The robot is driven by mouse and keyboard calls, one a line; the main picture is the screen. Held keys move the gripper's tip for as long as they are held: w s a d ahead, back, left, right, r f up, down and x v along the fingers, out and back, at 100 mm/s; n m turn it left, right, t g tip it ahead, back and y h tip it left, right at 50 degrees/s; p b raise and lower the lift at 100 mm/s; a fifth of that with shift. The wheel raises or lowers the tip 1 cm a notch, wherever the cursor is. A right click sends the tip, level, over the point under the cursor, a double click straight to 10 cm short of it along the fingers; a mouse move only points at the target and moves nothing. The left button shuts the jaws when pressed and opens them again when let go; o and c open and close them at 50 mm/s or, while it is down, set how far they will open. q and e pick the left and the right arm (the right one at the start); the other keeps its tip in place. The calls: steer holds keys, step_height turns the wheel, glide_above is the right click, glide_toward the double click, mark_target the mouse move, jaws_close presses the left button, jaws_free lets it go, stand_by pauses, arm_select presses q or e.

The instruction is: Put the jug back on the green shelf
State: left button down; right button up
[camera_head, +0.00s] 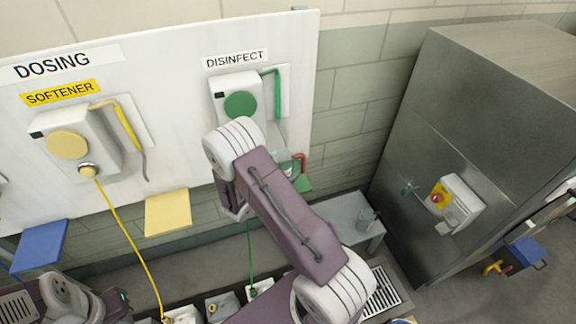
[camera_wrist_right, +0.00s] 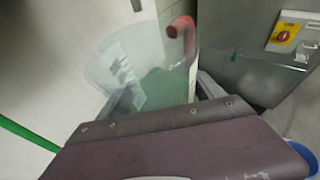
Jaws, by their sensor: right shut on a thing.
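The clear jug (camera_head: 284,160) with a red handle is under the disinfect dispenser, partly hidden behind my right arm. In the right wrist view, the jug (camera_wrist_right: 118,68) has a pale label and its red handle is at its upper right. The green shelf (camera_head: 304,185) shows just below the jug, and green (camera_wrist_right: 160,90) shows through the jug's lower part. I cannot tell whether the jug touches the shelf. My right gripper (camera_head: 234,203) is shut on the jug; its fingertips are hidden.
The disinfect dispenser (camera_head: 236,98) and its green hose hang on the white panel above. A yellow shelf (camera_head: 167,212) and a blue shelf (camera_head: 40,245) are to the left. A steel cabinet (camera_head: 470,130) stands at right. A grey bench (camera_head: 350,218) holds a small clear vessel.

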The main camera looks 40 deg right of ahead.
steer(key=d, duration=0.1)
steer(key=w+d+p, duration=0.1)
steer(key=shift+d+r, duration=0.2)
steer(key=shift+d, duration=0.2)
steer(key=shift+w+d+f, duration=0.2)
steer(key=shift+d+f, duration=0.3)
steer(key=shift+f, duration=0.5)
steer(key=shift+a, duration=0.1)
steer(key=o, duration=1.6)
steer(key=shift+f, duration=0.1)
steer(key=shift+c, duration=0.2)
steer(key=o, duration=0.4)
steer(key=shift+c, duration=0.2)
